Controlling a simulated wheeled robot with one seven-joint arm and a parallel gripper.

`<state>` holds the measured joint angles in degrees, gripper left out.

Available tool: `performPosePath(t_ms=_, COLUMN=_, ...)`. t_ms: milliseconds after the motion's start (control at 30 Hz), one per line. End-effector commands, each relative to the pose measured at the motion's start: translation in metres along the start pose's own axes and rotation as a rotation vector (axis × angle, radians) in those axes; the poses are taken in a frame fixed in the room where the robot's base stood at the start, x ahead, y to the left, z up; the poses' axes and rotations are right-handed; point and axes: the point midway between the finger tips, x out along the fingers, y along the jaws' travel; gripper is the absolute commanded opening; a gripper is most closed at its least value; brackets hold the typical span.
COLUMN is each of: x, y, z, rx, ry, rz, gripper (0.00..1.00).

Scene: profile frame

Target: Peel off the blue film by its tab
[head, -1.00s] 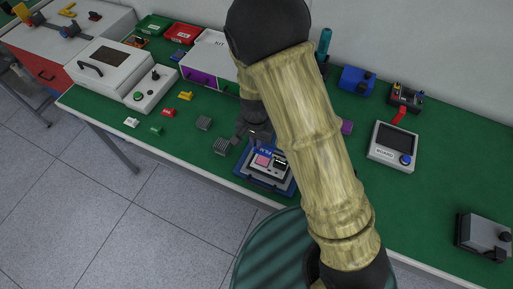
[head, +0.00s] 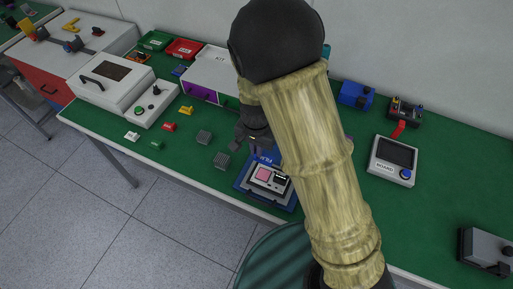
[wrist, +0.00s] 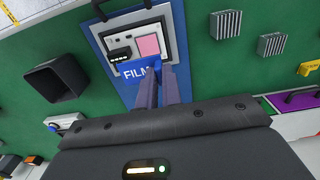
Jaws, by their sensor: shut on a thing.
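The blue film (wrist: 137,73), marked FILM, shows in the wrist view at the near end of a pale board with a pink square (wrist: 148,45). My gripper (wrist: 157,78) is shut on its tab, and the fingers hide the pinched part. In the head view the film (head: 268,158) lies at the far side of the board (head: 268,181), with my gripper (head: 257,150) just above it. The board sits on a blue tray (head: 249,190). I cannot tell how much of the film still touches the board.
Two grey finned blocks (head: 221,160) stand left of the tray. A white cabinet with a purple drawer (head: 201,92) is behind. A board tester with a screen (head: 394,158) stands to the right. My arm hides part of the bench.

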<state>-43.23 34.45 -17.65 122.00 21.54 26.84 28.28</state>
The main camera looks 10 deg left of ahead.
Motion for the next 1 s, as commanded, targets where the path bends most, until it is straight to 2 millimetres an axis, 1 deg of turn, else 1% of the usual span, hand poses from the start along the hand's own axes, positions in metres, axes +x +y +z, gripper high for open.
performPosePath(t_ms=33, x=-0.006, y=0.0, z=0.0, rx=0.0, ry=0.0, rz=0.0, gripper=0.0)
performPosePath(t_ms=100, x=-0.011, y=0.0, z=0.0, rx=0.0, ry=0.0, rz=0.0, gripper=0.0)
performPosePath(t_ms=1000, x=-0.069, y=0.001, z=0.0, rx=-0.001, ry=0.0, rz=0.0, gripper=0.0)
